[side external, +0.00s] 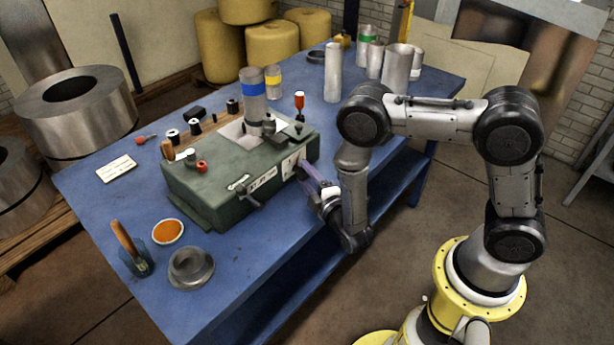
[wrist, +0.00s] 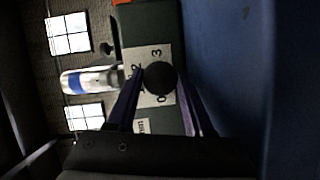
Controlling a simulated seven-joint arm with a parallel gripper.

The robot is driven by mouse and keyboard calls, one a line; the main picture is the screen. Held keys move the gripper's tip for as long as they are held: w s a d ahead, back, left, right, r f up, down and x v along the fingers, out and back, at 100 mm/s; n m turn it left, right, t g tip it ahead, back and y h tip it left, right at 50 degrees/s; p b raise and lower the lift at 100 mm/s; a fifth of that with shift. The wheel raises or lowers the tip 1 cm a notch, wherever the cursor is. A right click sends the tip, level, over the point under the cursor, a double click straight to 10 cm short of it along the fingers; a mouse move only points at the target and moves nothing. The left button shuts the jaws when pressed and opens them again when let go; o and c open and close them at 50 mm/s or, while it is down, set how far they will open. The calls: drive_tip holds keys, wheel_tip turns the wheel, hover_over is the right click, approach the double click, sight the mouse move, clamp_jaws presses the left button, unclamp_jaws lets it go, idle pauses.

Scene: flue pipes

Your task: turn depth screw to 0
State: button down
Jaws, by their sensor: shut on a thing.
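The depth screw (wrist: 160,77) shows in the wrist view as a dark round knob on a pale dial plate (wrist: 142,82). Numerals 0, 2 and 3 are readable around it; no pointer mark can be made out. The plate is on the end face of a green machine (side external: 225,185), where the side view shows it small (side external: 289,165). My gripper (side external: 301,164) reaches that face from the right with purple fingers. In the wrist view its fingers (wrist: 160,84) are on either side of the knob, shut on it. In the side view the knob is hidden by the fingers.
A pipe with a blue band (side external: 252,92) stands on the machine, and a crank handle (side external: 252,198) sticks out of its front. The blue table (side external: 95,200) also holds a grey flanged ring (side external: 191,268), an orange-filled dish (side external: 168,232) and several pipes at the back.

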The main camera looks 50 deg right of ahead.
drive_tip(key=shift+c, duration=1.5)
unclamp_jaws()
